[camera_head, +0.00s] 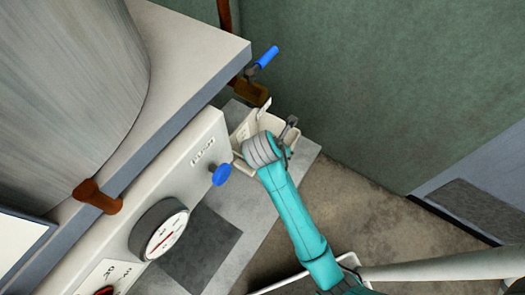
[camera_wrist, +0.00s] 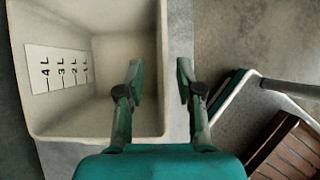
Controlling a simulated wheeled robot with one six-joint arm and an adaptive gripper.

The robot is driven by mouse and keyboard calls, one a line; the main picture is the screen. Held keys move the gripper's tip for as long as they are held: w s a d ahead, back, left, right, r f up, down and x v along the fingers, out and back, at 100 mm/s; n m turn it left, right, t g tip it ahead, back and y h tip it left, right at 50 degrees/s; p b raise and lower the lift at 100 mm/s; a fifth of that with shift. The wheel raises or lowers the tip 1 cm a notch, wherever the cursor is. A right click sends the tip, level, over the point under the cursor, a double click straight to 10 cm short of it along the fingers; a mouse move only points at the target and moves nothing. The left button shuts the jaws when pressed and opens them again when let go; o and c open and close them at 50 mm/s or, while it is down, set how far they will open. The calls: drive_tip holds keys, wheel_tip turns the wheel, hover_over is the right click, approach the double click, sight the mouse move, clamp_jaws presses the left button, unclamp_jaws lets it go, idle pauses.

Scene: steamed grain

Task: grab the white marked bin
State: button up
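The white marked bin (camera_wrist: 100,117) is cream-white and open-topped, and fills the left of the wrist view. A white label with black litre marks, 4L and 3L among them, is on its inner left side. In the head view the bin (camera_head: 242,131) stands beside the machine, partly hidden by my arm. My gripper (camera_wrist: 160,70) is open, with its fingers on either side of the bin's right wall. The left finger is over the bin's inside and the right finger is outside it. I cannot tell whether either finger touches the wall. In the head view my gripper (camera_head: 287,136) is partly hidden.
A machine with a dial gauge (camera_head: 166,234) and a blue knob (camera_head: 221,174) stands left of the bin. A pipe with a blue-handled valve (camera_head: 266,57) is above it. A white frame with brown slats (camera_wrist: 288,146) lies at right in the wrist view.

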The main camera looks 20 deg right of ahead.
drive_tip(key=shift+s+x, duration=0.2)
drive_tip(key=shift+x, duration=3.2)
drive_tip(key=shift+a+f, duration=0.1)
drive_tip(key=shift+f, duration=0.05)
clamp_jaws()
